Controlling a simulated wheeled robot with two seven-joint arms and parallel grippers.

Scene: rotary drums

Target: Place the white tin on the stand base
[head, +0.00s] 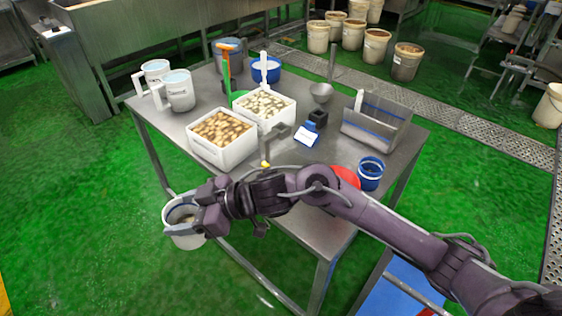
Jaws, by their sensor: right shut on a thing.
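My right gripper (190,210) is shut on a white tin (186,241), a round white container with a blue-grey rim. The tin is upright and off the table's front left side, with green floor behind it. The gripper hides part of its rim. A thin upright rod (332,62) rises behind a small grey bowl (321,92) towards the back of the table; I cannot tell whether this is the stand, and its base is not clearly visible. My left gripper is not in view.
The steel table (290,185) holds two white crates of pale pieces (222,139), white jugs (178,91), a grey metal box (375,122), a small black block (318,114), a blue cup (370,173) and a red item (346,176). My right arm crosses the table's front.

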